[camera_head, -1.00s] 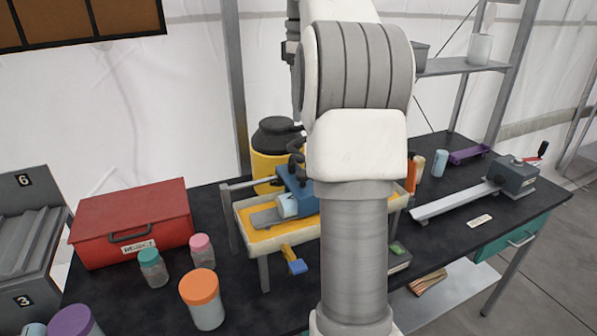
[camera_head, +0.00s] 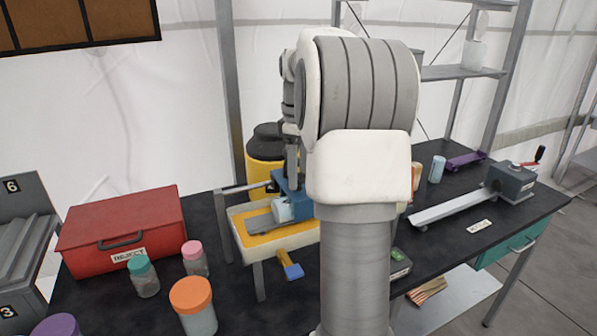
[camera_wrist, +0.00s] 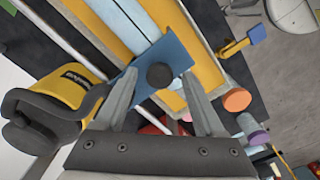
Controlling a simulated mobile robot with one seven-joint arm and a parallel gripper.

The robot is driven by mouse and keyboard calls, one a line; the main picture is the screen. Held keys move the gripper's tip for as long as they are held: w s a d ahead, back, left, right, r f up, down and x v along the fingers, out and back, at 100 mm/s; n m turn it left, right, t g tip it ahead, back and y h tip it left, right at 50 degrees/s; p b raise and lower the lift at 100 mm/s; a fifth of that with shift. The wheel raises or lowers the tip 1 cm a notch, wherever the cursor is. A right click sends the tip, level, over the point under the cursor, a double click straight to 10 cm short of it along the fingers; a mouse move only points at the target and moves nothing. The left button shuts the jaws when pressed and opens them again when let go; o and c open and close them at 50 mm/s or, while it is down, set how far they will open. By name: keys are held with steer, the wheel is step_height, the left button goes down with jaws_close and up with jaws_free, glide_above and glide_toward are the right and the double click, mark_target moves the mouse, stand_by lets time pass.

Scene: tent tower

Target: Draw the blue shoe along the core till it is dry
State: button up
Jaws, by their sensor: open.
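The blue shoe (camera_head: 292,188) sits over the pale blue core (camera_head: 283,210), which lies in the cream-rimmed yellow tray (camera_head: 283,245) on the dark bench. In the wrist view the shoe (camera_wrist: 178,52) is a blue plate with a round black knob (camera_wrist: 160,75), and the core (camera_wrist: 127,22) runs away beneath it. My gripper (camera_wrist: 159,80) is open, its fingertips showing on either side of the knob. I cannot tell whether they reach down around it. In the head view my arm hides the tray's right part.
A yellow drum with a black top (camera_head: 264,155) stands behind the tray. A red box (camera_head: 122,230) and lidded jars (camera_head: 194,305) are at left. A yellow lever with a blue end (camera_head: 290,268) juts from the tray's front. A cranked grey device (camera_head: 512,182) is at right.

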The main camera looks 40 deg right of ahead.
jaws_close()
stand_by(0.3)
stand_by(1.1)
